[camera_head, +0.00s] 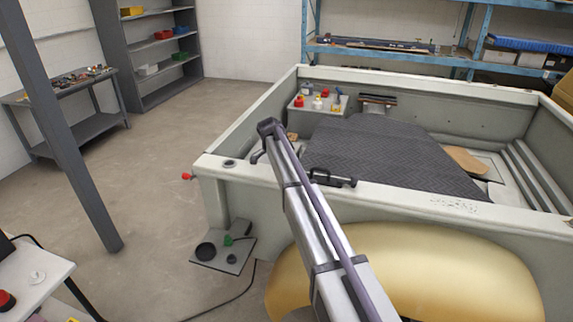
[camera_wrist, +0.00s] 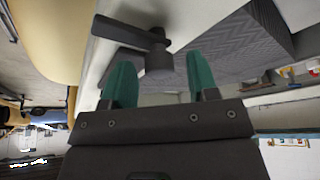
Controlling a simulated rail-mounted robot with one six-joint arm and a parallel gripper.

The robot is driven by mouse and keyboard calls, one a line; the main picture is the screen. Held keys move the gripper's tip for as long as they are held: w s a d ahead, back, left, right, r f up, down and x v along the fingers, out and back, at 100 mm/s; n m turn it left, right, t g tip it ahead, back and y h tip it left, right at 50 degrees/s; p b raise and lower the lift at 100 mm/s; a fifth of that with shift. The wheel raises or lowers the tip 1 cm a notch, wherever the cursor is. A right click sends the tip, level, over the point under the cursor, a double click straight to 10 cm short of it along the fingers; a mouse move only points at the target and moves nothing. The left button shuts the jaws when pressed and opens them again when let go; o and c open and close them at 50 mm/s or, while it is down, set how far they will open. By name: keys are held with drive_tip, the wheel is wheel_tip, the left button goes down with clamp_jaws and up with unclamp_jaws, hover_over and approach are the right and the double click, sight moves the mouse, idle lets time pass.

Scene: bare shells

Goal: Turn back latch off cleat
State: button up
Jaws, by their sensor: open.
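A dark latch (camera_wrist: 128,34) with a flat lever and a round pivot post shows close up in the wrist view, by the pale top rail of the truck-bed wall. In the head view a dark fitting (camera_head: 335,180) on the near rail, just right of my arm, looks like the same latch. My gripper (camera_wrist: 161,72) has green fingers, spread apart. The pivot post sits between and just beyond the fingertips in the picture; I cannot tell whether they touch. The cleat cannot be told apart clearly. My arm hides part of the rail in the head view.
The pale truck bed (camera_head: 225,170) holds a dark ribbed mat (camera_head: 375,150) and a tray (camera_head: 308,108) with small coloured items. A gold fender (camera_head: 400,270) bulges below the near wall. Shelves (camera_head: 160,55) and a workbench (camera_head: 75,95) stand at the back left.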

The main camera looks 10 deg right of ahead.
drive_tip(key=p+v, duration=1)
drive_tip(key=shift+r, duration=0.35)
drive_tip(key=s+d+f+n+y+b, duration=0.1)
drive_tip(key=s+f+n+b, duration=0.4)
drive_tip(key=s, duration=0.9)
drive_tip(key=s+d+f+n+g+y+b, duration=0.1)
drive_tip(key=s+f+n+b, duration=0.3)
drive_tip(key=s+f+b, duration=0.5)
drive_tip(key=s+d+f+n+y+b, duration=0.2)
drive_tip(key=s+f+n+b, duration=0.3)
drive_tip(key=s, duration=1.5)
wheel_tip(320, 180, down, 3)
drive_tip(key=shift+f+n+b, duration=0.25)
drive_tip(key=shift+n+b, duration=0.05)
drive_tip(key=shift+b, duration=0.9)
